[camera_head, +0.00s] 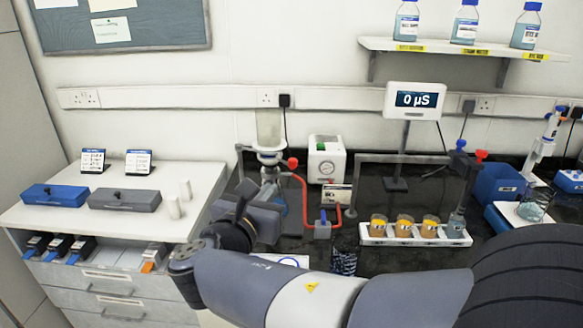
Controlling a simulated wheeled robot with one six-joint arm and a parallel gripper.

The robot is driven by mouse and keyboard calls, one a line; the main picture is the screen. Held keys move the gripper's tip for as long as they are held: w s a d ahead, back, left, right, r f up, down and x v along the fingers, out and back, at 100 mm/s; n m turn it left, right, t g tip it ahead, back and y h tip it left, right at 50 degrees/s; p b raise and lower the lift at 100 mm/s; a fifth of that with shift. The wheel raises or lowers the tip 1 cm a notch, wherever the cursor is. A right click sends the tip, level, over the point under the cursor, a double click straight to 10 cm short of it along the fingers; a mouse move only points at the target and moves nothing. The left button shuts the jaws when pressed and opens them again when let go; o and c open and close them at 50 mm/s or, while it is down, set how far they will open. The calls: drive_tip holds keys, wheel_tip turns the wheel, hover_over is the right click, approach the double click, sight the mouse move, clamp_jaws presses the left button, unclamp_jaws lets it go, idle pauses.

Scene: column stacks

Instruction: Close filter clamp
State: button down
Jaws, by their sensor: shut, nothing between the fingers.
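A filter unit stands on the black bench left of centre, with a clear glass funnel (269,128) on top. A grey and white clamp (270,155) sits around the joint under the funnel. It is small in the picture, and I cannot tell whether it is open or shut. My gripper (246,190) is just in front of and slightly left of the filter unit, below the clamp. It is shut and empty. My gripper and wrist hide part of the filter unit's lower body.
A red hose (302,190) runs from the filter unit to a small grey block with a blue lever (322,228). A white pump box (327,158) stands behind. A white rack (415,236) of amber-filled beakers is at right. A white cabinet (110,215) is at left.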

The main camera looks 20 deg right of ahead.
sight(290, 164)
drive_tip(key=p+x, duration=0.1)
drive_tip(key=x, duration=1)
drive_tip(key=shift+w, duration=0.1)
